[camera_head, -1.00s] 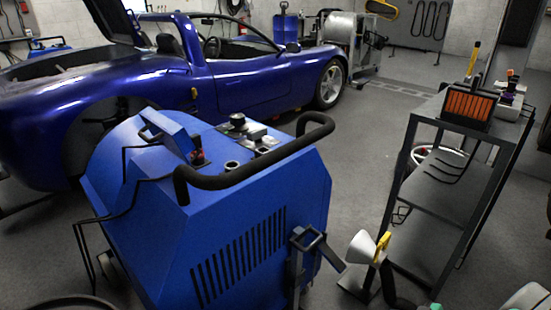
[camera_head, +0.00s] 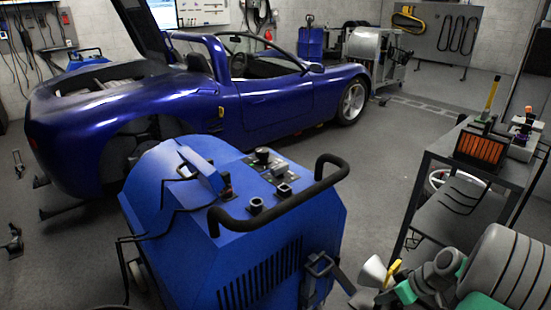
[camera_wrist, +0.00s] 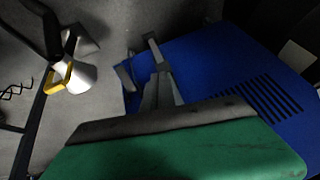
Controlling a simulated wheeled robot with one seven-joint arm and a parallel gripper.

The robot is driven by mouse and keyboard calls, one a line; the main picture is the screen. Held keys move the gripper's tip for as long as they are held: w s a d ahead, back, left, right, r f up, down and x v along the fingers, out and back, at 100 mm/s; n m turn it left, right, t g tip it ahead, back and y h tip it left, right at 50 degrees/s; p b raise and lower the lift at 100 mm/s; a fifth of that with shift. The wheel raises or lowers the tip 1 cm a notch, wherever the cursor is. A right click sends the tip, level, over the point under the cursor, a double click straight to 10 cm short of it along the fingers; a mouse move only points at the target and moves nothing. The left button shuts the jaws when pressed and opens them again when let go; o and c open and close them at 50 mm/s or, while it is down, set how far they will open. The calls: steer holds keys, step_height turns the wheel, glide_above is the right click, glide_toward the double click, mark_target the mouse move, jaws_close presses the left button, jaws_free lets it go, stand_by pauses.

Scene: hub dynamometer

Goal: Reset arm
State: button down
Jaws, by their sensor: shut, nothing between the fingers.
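My gripper (camera_wrist: 161,88) shows in the wrist view beyond its green and grey housing. Its grey fingers are together with nothing between them. They point toward the side of the blue machine, and I cannot tell the distance. In the head view, my grey and green arm is folded at the lower right. It covers part of the area below the shelf stand, and I cannot make out the fingertips there.
The blue machine (camera_head: 190,240) with a black handle stands front centre. A white cone (camera_head: 372,271) with a yellow handle stands close to my arm; it also shows in the wrist view (camera_wrist: 80,77). A metal shelf stand (camera_head: 425,190) is at right. A blue car (camera_head: 270,100) stands behind.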

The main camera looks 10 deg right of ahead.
steer(key=a+r+m+h+p, duration=0.1)
steer(key=a+r+p, duration=0.3)
steer(key=r, duration=0.4)
steer(key=a+r+g+h+p, duration=0.1)
steer(key=a+r+p, duration=0.25)
steer(key=r, duration=0.45)
steer(key=a+r+m+h+p, duration=0.1)
steer(key=a+r+p, duration=0.2)
steer(key=a+r, duration=0.3)
steer(key=s+a+r+m+p, duration=0.1)
steer(key=s+a+r+p, duration=0.1)
steer(key=r, duration=0.3)
steer(key=s+a+r+m+h+p, duration=0.1)
steer(key=s+a+r+p, duration=0.2)
steer(key=s+r+p, duration=0.1)
steer(key=s+a+r+m+p, duration=0.1)
steer(key=s+a+r+p, duration=0.1)
steer(key=r, duration=0.6)
steer(key=shift+s+a+r+m+h+p, duration=0.25)
steer(key=shift+s+p, duration=0.45)
steer(key=shift+p, duration=0.45)
